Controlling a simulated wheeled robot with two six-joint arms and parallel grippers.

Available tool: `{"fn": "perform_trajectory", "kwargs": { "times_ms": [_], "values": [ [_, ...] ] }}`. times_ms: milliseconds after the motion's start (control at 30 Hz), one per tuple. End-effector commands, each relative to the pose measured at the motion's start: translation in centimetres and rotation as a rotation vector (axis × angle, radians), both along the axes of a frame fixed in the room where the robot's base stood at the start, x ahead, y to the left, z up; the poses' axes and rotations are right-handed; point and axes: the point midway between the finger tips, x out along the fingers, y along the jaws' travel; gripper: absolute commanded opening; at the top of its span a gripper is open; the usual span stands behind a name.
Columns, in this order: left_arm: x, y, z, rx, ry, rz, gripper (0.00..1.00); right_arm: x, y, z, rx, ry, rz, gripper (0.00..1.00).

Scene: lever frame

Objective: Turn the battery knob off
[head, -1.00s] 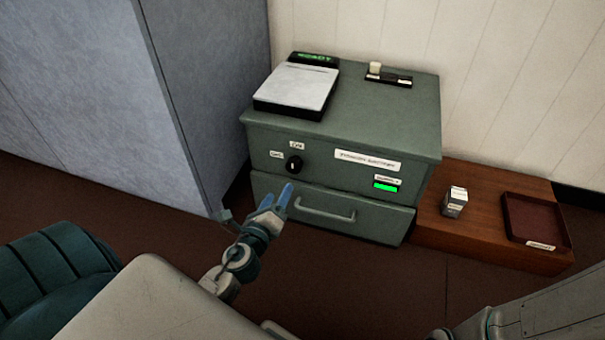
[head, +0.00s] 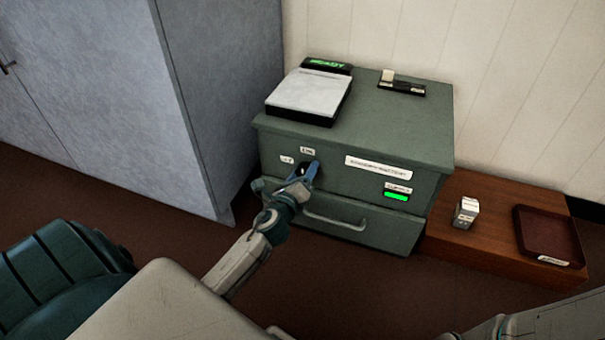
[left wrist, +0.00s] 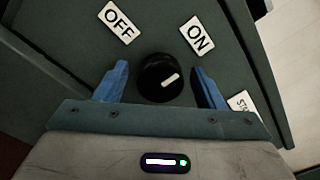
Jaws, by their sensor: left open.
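The black battery knob (left wrist: 160,78) is on the front of the green cabinet (head: 350,130). In the left wrist view its white mark points up and right, toward the ON label (left wrist: 197,36). The OFF label (left wrist: 119,22) is to the upper left of the knob. My left gripper (left wrist: 160,82) is open, with one blue finger on each side of the knob and small gaps showing. In the head view the left gripper (head: 302,172) covers most of the knob. My right gripper is not in view.
A lit green indicator (head: 396,196) and a drawer handle (head: 335,221) are on the cabinet front. A white-topped scale (head: 308,92) stands on top. A low wooden platform (head: 490,240) with a small box (head: 466,212) and a red tray (head: 548,236) is at right. A grey locker (head: 205,100) stands at left.

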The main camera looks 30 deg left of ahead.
Motion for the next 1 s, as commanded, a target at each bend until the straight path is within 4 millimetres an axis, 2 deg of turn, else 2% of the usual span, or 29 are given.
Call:
{"fn": "perform_trajectory", "kwargs": {
  "times_ms": [167, 400, 833, 1000],
  "values": [
    [0.0, 0.0, 0.0, 0.0, 0.0, 0.0, 0.63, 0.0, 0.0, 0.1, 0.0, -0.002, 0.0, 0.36],
    [0.0, 0.0, 0.0, 0.0, 0.0, 0.0, 0.18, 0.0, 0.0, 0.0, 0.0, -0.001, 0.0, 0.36],
    [0.0, 0.0, -0.1, -0.081, -0.019, -0.001, 0.18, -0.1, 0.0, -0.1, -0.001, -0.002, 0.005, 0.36],
    [0.0, 0.0, -0.2, -0.196, -0.046, 0.0, 0.18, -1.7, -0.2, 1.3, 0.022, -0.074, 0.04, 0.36]
  ]
}}
